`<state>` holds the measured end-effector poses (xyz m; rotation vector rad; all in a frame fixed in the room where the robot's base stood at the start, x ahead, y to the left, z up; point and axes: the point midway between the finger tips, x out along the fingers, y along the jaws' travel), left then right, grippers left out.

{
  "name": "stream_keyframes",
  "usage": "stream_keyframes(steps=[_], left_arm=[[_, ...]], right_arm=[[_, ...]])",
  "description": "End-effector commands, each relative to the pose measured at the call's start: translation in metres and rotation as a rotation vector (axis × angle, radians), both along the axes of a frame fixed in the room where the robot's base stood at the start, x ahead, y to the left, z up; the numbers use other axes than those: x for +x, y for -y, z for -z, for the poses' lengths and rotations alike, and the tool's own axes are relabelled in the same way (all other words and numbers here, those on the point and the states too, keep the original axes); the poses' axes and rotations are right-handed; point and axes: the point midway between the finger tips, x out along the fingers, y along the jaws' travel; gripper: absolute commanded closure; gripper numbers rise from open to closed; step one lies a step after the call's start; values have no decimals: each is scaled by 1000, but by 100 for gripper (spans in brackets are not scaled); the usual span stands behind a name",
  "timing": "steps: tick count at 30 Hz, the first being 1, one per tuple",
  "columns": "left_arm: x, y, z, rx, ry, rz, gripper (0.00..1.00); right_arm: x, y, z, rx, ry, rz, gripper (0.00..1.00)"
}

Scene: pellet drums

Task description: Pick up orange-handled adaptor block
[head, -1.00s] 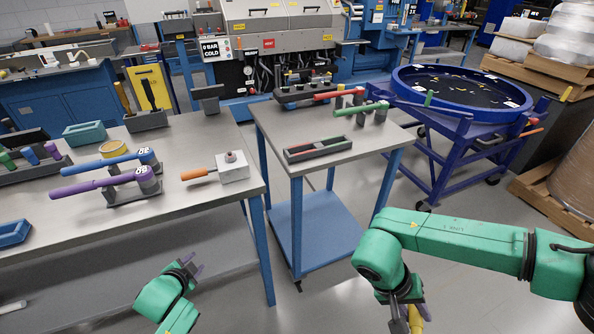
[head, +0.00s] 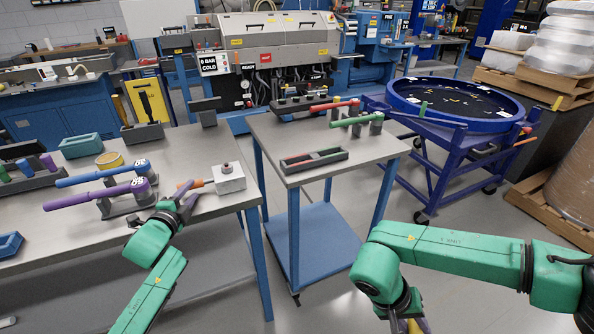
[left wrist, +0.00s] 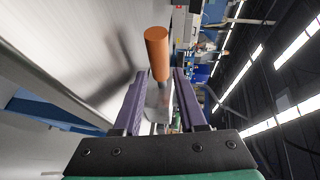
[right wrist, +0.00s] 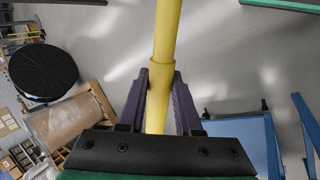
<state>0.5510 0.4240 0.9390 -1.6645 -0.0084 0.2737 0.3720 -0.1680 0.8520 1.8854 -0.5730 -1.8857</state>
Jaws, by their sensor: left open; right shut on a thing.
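The adaptor block (head: 229,178) is a pale grey cube with a dark knob on top and an orange handle (head: 193,184) pointing left. It sits at the right end of the left bench. My left gripper (head: 183,197) is open at the handle, in front of it in the head view. In the left wrist view the orange handle (left wrist: 157,50) shows beyond and between the open purple fingers (left wrist: 158,95), with the block partly hidden behind it. My right gripper (right wrist: 160,98) is shut on a yellow rod (right wrist: 167,35), low at the bottom right of the head view.
Purple (head: 95,195) and blue (head: 100,174) handled tools lie left of the left gripper. The bench (head: 180,148) is clear behind the block. A round blue tub (head: 400,100) is farther back.

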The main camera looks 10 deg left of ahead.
Motion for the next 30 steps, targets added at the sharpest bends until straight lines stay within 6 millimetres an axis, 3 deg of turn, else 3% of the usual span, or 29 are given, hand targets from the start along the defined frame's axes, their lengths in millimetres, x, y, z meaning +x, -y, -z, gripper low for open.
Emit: stream_keyframes(steps=[4, 11, 15, 30], left_arm=[[23, -4, 3, -2, 1, 0, 59], [26, -4, 5, 0, -1, 1, 59], [26, -4, 5, 0, -1, 0, 100], [25, -4, 5, -1, -2, 0, 100]], right_arm=[[0, 0, -4, 0, 0, 0, 100], [0, 0, -4, 0, 0, 0, 100], [0, 0, -4, 0, 0, 0, 100], [0, 0, -4, 0, 0, 0, 100]])
